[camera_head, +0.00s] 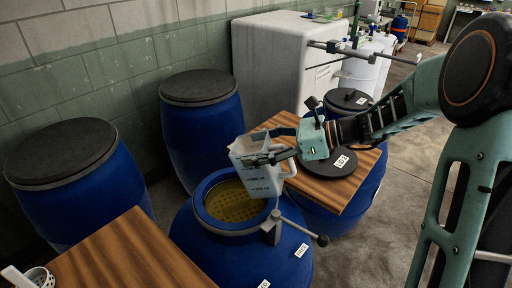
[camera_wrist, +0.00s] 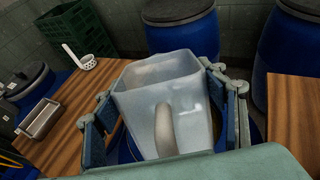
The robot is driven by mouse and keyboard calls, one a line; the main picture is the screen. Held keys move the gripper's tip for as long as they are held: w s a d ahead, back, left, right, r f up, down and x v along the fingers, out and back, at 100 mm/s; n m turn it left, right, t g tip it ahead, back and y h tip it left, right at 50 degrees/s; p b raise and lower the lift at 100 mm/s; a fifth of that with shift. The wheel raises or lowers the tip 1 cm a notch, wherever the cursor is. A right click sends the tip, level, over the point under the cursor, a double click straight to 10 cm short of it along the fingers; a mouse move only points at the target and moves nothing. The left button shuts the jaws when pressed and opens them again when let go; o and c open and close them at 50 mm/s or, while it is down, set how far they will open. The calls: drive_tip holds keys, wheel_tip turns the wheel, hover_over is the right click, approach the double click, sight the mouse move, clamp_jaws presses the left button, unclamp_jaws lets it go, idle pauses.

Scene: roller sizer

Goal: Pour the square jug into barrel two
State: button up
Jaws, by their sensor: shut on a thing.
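The square jug (camera_head: 258,176) is translucent white with printed measure marks. My gripper (camera_head: 262,156) is shut on it and holds it above the right part of an open blue barrel (camera_head: 190,240). The jug looks slightly tilted in the head view. In the wrist view the jug (camera_wrist: 168,105) sits between the two finger pads, its handle facing the camera. I cannot tell what is inside it. The barrel's round mouth shows a yellowish surface with a grid pattern (camera_head: 232,203). White labels are on the barrel, too small to read, so I cannot tell its number.
A clamp with a bar handle (camera_head: 285,226) sits on the barrel's rim. Lidded blue barrels (camera_head: 200,125) (camera_head: 75,185) stand behind and left. Wooden boards (camera_head: 130,258) (camera_head: 335,195) lie either side. A white ladle (camera_wrist: 82,58) and a metal tray (camera_wrist: 40,118) lie on the left board.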

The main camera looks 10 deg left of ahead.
drive_tip(key=shift+a+f+y+b, duration=0.15)
drive_tip(key=shift+y+b, duration=0.15)
drive_tip(key=shift+b, duration=0.65)
drive_tip(key=y+b, duration=0.1)
drive_tip(key=b, duration=0.1)
drive_tip(key=shift+y+b, duration=0.3)
drive_tip(key=y+b, duration=0.1)
drive_tip(key=b, duration=0.1)
drive_tip(key=shift+r+b, duration=0.3)
drive_tip(key=shift+r, duration=0.05)
drive_tip(key=shift+r+y, duration=0.1)
drive_tip(key=shift+y, duration=0.3)
drive_tip(key=shift+r, duration=0.15)
drive_tip(key=shift+s, duration=0.1)
